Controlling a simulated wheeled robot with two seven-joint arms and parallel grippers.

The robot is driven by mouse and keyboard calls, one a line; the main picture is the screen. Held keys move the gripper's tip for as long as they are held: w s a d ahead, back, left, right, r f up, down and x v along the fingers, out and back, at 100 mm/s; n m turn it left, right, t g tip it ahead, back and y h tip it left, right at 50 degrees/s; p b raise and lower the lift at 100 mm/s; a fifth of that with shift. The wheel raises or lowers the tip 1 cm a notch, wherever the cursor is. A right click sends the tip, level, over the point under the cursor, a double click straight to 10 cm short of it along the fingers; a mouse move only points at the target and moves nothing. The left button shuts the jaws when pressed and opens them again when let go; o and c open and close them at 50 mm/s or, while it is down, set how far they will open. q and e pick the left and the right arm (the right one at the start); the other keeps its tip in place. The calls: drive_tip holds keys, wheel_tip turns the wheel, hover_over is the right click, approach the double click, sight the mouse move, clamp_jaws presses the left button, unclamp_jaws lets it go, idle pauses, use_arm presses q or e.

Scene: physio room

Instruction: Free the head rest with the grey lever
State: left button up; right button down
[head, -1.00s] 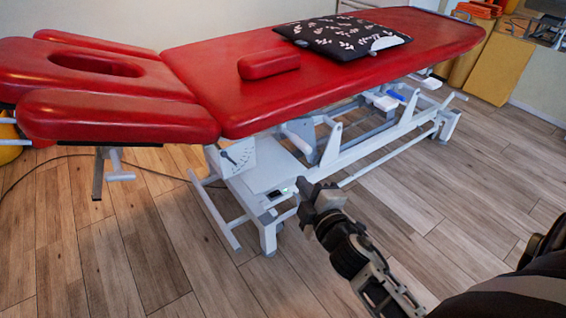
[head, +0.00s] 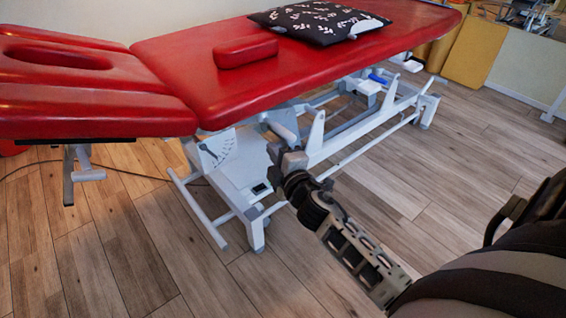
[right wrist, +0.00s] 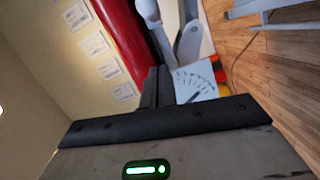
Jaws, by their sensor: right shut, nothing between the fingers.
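The red head rest (head: 95,98), with a face hole, extends at the left end of the red treatment table (head: 330,65) and looks roughly level. Below the joint, a white side plate (head: 222,150) carries a printed scale and a small grey lever (head: 207,151). In the right wrist view the plate (right wrist: 205,78) shows beyond the fingers, with the dark lever (right wrist: 194,97) across its scale. My right gripper (head: 283,153) is shut and empty, to the right of the plate in the head view and apart from the lever. Its fingers (right wrist: 156,86) show in the wrist view. My left gripper is out of view.
A red bolster (head: 245,52) and a black patterned pillow (head: 318,20) lie on the table. The white frame (head: 340,140) stands behind my right gripper. A cable (head: 130,172) runs over the wooden floor. The front floor (head: 160,270) is clear.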

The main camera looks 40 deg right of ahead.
sight(277, 128)
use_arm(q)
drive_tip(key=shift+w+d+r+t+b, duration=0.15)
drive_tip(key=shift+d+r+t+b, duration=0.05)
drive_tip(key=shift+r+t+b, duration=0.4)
use_arm(e)
drive_tip(key=w+d+f, duration=0.1)
drive_tip(key=w+d, duration=0.3)
drive_tip(key=shift+d, duration=0.25)
